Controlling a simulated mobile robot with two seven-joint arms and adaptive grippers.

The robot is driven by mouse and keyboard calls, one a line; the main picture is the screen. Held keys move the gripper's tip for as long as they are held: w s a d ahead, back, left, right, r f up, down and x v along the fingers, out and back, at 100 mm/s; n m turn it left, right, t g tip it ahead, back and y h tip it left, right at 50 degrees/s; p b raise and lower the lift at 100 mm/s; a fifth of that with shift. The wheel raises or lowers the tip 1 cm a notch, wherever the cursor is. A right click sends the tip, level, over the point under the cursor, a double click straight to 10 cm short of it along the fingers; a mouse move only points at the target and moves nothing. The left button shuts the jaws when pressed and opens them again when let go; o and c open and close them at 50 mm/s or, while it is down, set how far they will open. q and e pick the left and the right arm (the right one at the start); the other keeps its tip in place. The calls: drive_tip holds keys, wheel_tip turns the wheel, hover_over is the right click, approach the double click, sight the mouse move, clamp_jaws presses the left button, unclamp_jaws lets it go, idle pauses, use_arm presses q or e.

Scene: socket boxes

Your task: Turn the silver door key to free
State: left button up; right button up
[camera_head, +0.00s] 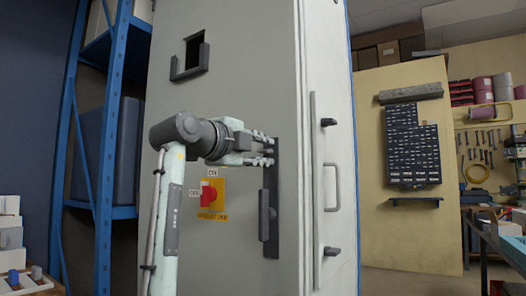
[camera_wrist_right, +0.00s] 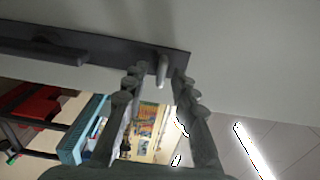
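The silver door key (camera_wrist_right: 162,69) sticks out of the end of a dark lock plate (camera_wrist_right: 110,50) in the right wrist view. In the head view the plate (camera_head: 273,185) stands upright on the grey cabinet door, with a dark handle (camera_head: 264,215) low on it. My right gripper (camera_head: 268,150) is at the plate's upper end. In the wrist view its two fingers (camera_wrist_right: 158,82) stand on either side of the key, with gaps showing, so it looks open. I cannot make out the key clearly in the head view. My left gripper is not in view.
A red rotary switch (camera_head: 208,192) on a yellow plate sits on the door below my right arm. A square opening with a dark bracket (camera_head: 189,65) is higher up. Blue shelving (camera_head: 108,130) stands to the left. A latch bar (camera_head: 318,150) runs along the cabinet's right side.

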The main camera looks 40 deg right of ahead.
drive_tip(key=v, duration=1.2)
drive_tip(key=shift+f, duration=0.1)
idle(0.4)
